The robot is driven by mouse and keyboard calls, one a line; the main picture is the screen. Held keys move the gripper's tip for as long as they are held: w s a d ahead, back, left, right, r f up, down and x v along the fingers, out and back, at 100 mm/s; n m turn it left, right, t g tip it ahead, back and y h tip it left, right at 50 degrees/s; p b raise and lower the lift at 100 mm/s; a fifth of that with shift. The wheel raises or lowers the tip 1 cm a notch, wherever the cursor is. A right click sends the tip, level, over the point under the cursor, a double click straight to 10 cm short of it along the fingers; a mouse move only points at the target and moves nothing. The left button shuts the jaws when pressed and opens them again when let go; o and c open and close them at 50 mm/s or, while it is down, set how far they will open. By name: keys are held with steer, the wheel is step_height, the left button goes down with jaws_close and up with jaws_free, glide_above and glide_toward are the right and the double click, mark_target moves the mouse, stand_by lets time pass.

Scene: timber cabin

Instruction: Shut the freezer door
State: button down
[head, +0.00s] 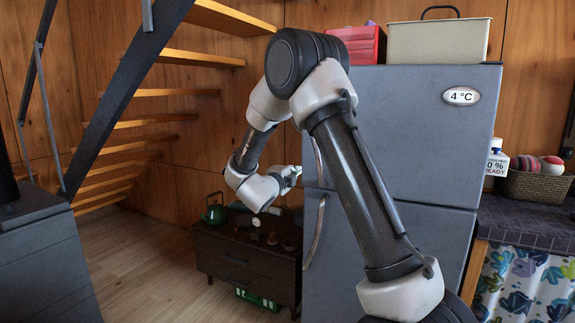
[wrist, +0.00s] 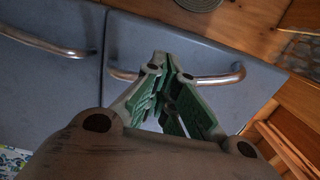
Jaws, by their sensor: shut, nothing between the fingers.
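The grey fridge-freezer has an upper door (head: 425,130) with a 4 °C label and a lower door (head: 400,235). I cannot tell which is the freezer's. Both look nearly flush in the head view; a small gap cannot be ruled out. The upper handle (head: 319,162) and lower handle (head: 316,232) are curved metal bars at the left edge. My gripper (head: 298,172) is beside the upper handle. In the wrist view, its green-padded fingers (wrist: 172,66) are shut and empty, overlapping one handle (wrist: 215,79); contact is unclear. The other handle (wrist: 45,40) is at left.
A dark low cabinet (head: 245,262) with a green kettle (head: 214,212) stands left of the fridge, below my gripper. Stairs (head: 140,120) rise behind. A red box (head: 365,45) and a beige box (head: 437,42) sit on top. A counter (head: 530,222) adjoins the right.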

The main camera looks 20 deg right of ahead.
mark_target(307, 160)
steer(key=x, duration=1.3)
steer(key=shift+w+d, duration=0.15)
steer(key=shift+w, duration=0.1)
steer(key=x, duration=0.3)
steer(key=shift+w+d, duration=0.25)
steer(key=shift+w, duration=0.05)
steer(key=shift+a, duration=0.1)
steer(key=shift+s, duration=0.1)
